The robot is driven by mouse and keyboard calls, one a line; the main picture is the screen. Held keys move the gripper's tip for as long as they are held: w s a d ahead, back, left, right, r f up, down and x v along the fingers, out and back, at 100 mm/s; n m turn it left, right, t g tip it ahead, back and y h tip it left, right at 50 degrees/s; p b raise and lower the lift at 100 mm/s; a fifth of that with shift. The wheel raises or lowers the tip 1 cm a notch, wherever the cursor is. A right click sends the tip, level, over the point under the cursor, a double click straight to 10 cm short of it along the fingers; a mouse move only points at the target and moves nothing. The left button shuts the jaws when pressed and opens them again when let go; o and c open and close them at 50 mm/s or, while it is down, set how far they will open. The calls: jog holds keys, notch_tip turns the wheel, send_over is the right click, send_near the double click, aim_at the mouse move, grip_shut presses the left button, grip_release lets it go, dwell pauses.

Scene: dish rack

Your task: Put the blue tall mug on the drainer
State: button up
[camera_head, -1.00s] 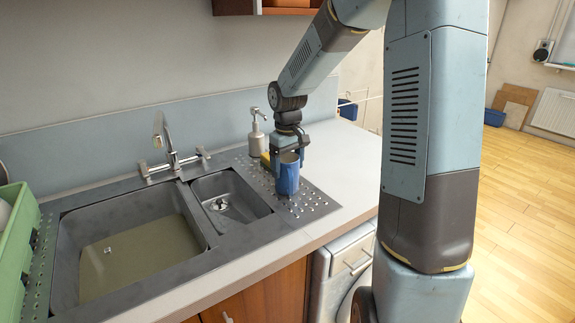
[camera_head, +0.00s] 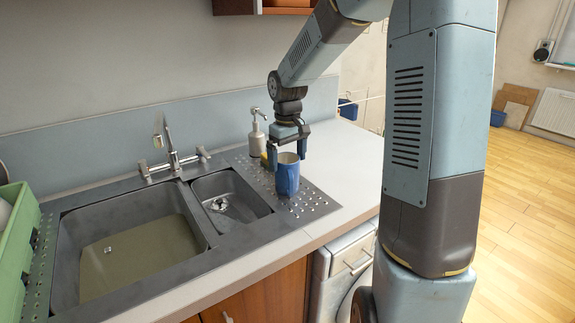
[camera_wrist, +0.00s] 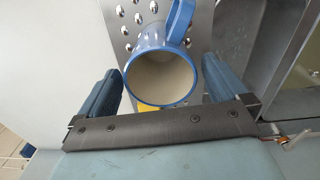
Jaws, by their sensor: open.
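The blue tall mug (camera_head: 287,178) stands upright on the perforated drainer (camera_head: 315,206) to the right of the small sink basin. In the wrist view the mug (camera_wrist: 160,78) shows from above, with its pale inside and its blue handle at the top of the picture. My gripper (camera_head: 287,158) is open above the mug, with its fingers near the rim. In the wrist view the two fingers of my gripper (camera_wrist: 160,92) lie on either side of the mug's near rim, apart from it.
A soap dispenser (camera_head: 257,133) stands behind the mug, with a yellow item (camera_head: 265,159) beside it. A tap (camera_head: 170,150) and a large basin (camera_head: 135,240) are to the left. A green rack (camera_head: 15,240) is at the far left. The white counter (camera_head: 350,165) at right is clear.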

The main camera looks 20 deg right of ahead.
notch_tip(320, 180, up, 11)
dwell(0.3)
jog(key=shift+f, duration=0.1)
jog(key=shift+c, duration=0.5)
grip_shut()
dwell(0.6)
dwell(0.5)
notch_tip(320, 180, up, 12)
dwell(1.7)
jog(key=shift+a, duration=0.1)
jog(key=shift+s, duration=0.15)
